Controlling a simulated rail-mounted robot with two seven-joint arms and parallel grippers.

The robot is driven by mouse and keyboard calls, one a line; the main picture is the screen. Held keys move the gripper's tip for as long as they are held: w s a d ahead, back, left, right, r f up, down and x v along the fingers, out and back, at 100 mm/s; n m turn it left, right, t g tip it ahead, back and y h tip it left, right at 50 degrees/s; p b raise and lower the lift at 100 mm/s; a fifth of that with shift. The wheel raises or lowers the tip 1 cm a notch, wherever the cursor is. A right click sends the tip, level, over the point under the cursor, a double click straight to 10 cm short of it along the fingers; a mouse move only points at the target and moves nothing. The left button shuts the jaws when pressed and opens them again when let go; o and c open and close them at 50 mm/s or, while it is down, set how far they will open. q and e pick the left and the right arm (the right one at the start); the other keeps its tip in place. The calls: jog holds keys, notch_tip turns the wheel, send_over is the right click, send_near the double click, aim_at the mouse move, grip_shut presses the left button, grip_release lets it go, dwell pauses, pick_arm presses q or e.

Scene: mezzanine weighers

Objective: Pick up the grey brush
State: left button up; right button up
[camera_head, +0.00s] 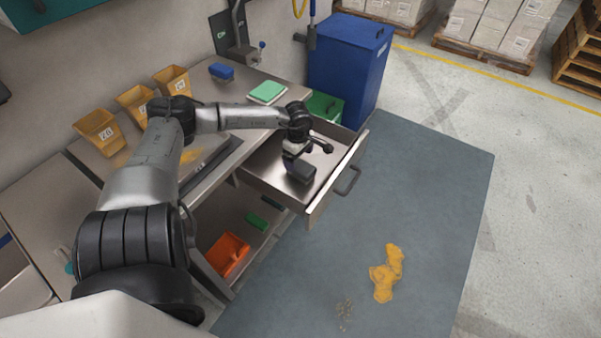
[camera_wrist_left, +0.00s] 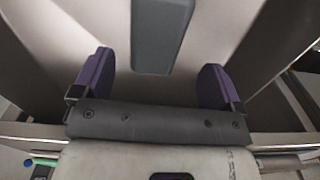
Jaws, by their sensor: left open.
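In the left wrist view, a smooth blue-grey object (camera_wrist_left: 160,35), which looks like part of the grey brush, lies on the drawer's bare metal floor. Its upper end is cut off by the frame edge. My left gripper (camera_wrist_left: 155,78) is open, its two purple fingers apart with the grey object ahead of the gap between them, not gripped. In the head view, my left gripper (camera_head: 300,174) is over the pulled-out drawer (camera_head: 261,172). The brush cannot be made out there, likely hidden by the gripper. My right gripper is not in view.
The drawer front with its handle (camera_head: 348,181) stands out from the bench. A blue bin (camera_head: 348,70) stands behind. Yellow trays (camera_head: 98,131), a blue block (camera_head: 221,71) and a green pad (camera_head: 267,92) are on the bench. An orange container (camera_head: 228,254) is below.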

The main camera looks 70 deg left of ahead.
aim_at(300, 164)
pick_arm(q)
jog(key=shift+w+f+b, duration=0.15)
jog(key=shift+f+b, duration=0.25)
jog(key=shift+f, duration=1)
jog(key=shift+w+f+b, duration=0.1)
jog(key=shift+f+b, duration=0.25)
jog(key=shift+f, duration=1)
jog(key=shift+a+f, duration=0.1)
jog(key=shift+f, duration=0.2)
jog(key=shift+c, duration=0.3)
jog(key=c, duration=1)
